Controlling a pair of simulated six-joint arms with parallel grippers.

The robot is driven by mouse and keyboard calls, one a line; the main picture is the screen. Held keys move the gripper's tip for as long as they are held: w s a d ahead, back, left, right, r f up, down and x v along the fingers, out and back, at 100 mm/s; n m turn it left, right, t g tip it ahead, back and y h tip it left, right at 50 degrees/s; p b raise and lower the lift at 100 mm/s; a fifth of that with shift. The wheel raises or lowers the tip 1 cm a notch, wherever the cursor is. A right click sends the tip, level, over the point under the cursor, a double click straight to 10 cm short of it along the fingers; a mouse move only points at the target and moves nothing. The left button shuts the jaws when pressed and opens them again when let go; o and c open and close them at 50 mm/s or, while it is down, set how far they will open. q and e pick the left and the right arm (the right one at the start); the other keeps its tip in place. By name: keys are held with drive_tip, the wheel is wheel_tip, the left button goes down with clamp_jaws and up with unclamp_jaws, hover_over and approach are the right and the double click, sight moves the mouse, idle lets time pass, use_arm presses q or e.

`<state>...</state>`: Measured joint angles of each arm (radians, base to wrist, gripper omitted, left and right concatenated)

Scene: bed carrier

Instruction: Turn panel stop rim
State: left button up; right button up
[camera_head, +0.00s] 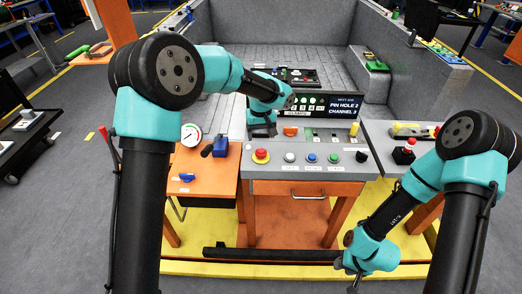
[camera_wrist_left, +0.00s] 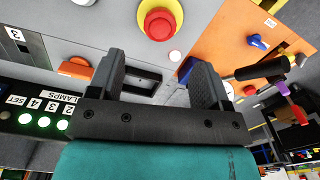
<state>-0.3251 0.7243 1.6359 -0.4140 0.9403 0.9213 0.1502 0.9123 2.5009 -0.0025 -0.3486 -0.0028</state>
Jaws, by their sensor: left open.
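The panel stop is a red mushroom button with a yellow rim (camera_head: 261,156), at the front left of the grey panel. It also shows at the top of the left wrist view (camera_wrist_left: 160,20), beyond my fingertips. My left gripper (camera_head: 262,133) is over the panel, behind the stop in the head view. In the left wrist view its two fingers (camera_wrist_left: 158,65) are wide apart with nothing between them; the stop is apart from them. My right gripper (camera_head: 356,283) hangs low in front of the panel; its fingertips are small and near the frame's bottom edge, so its opening is unclear.
White, blue and green buttons and a black knob (camera_head: 361,156) line the panel front. An orange switch (camera_head: 290,131) and lit lamps (camera_wrist_left: 44,121) sit behind. A gauge (camera_head: 191,134) and blue valve (camera_head: 220,147) stand left. Another red button (camera_head: 408,145) is on the right table.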

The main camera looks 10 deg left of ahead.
sight(261, 150)
use_arm(q)
wheel_tip(261, 150, down, 8)
drive_tip(key=shift+f, duration=0.1)
drive_tip(key=shift+c, duration=0.2)
drive_tip(key=c, duration=0.9)
drive_tip(key=shift+m, duration=0.5)
